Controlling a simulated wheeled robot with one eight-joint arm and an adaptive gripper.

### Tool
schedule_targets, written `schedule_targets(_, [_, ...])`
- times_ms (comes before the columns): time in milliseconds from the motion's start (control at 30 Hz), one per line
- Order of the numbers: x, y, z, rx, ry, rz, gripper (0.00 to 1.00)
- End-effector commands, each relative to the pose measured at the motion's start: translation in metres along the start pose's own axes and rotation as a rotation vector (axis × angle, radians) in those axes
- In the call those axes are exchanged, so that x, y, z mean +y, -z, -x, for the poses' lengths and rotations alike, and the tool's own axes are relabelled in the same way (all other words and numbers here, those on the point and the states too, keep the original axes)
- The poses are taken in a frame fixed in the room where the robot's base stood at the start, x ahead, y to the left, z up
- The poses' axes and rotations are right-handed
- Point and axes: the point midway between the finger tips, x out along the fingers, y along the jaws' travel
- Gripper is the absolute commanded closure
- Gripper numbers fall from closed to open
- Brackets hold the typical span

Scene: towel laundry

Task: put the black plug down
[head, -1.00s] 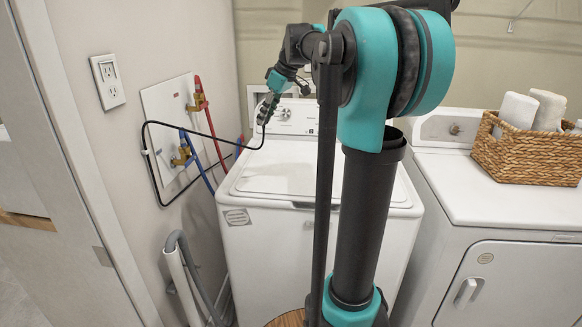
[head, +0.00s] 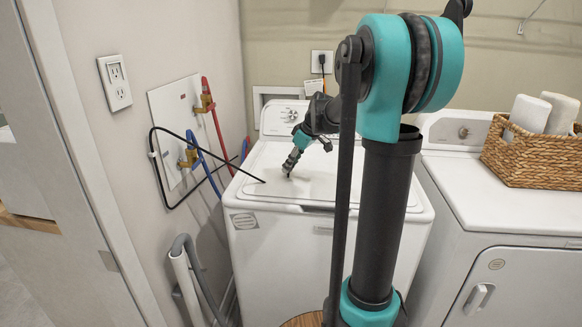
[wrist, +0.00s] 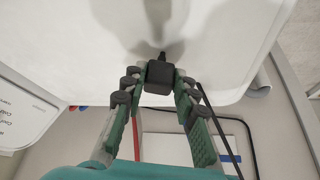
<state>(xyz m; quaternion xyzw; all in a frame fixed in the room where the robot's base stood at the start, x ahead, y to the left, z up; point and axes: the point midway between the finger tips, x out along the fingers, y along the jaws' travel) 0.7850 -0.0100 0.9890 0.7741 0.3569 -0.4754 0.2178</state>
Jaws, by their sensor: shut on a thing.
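The black plug (wrist: 160,76) is between the fingertips of my gripper (wrist: 160,82) in the wrist view, with a short dark stub pointing away from me. My gripper is shut on it. In the head view my gripper (head: 288,173) points down at the white lid of the top-loading washer (head: 262,190). The plug is too small there to make out clearly, and I cannot tell whether it touches the lid. A black cord (head: 205,187) runs from the wall box onto the lid's left part, and its free-looking end lies just left of my gripper.
Another black plug (head: 322,58) sits in the outlet on the back wall. A wicker basket (head: 520,158) with white rolls stands on the right-hand machine (head: 480,205). Blue and red hoses (head: 217,125) and grey pipes (head: 188,270) line the left wall. The washer lid is otherwise clear.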

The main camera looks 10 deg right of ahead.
Motion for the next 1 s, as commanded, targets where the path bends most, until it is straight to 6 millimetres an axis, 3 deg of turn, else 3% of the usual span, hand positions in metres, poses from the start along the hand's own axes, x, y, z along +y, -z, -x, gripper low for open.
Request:
schedule_targets(900, [0.0, -0.01, -0.019, 0.0, 0.0, 0.0, 1.0])
schedule_targets(933, [0.0, -0.01, -0.019, 0.0, 0.0, 0.0, 0.68])
schedule_targets(1000, [0.0, -0.01, -0.019, 0.0, 0.0, 0.0, 0.59])
